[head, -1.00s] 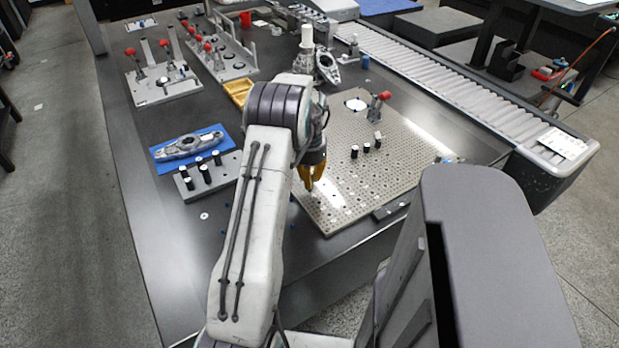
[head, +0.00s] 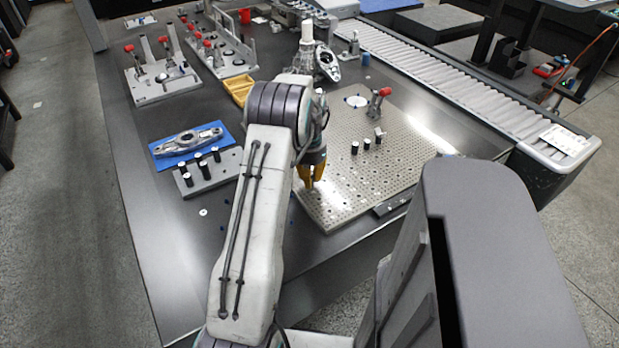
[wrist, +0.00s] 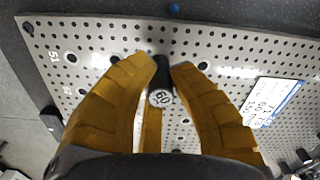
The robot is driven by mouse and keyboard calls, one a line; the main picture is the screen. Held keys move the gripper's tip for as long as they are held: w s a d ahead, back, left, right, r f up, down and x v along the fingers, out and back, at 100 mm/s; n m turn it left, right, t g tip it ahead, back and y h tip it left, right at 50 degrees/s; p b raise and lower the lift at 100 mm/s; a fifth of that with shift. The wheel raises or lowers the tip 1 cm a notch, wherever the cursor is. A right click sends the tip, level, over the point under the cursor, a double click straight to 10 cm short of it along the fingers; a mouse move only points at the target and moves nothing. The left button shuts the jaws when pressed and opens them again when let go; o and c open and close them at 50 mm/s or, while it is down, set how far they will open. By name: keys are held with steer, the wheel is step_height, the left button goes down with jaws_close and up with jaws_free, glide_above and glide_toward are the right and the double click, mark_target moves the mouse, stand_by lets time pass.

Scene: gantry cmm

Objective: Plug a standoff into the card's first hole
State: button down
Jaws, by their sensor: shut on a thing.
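My gripper (wrist: 163,74) is shut on a black standoff (wrist: 162,72) with a white end face marked 60. In the head view my gripper (head: 311,176) is over the near left part of the perforated plate (head: 345,200). The card (wrist: 272,101), white and blue with printed lines, lies on the plate to the right of the gripper in the wrist view. Its print is too small to read surely. Whether the standoff's lower end touches the plate is hidden.
Several black standoffs stand on a grey block (head: 226,172) left of the plate. A blue mat (head: 216,134) holds a metal part. A roller conveyor (head: 450,85) runs along the right.

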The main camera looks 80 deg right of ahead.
steer(key=c, duration=1.2)
jaws_free()
step_height(320, 180, up, 12)
steer(key=shift+a+r, duration=0.1)
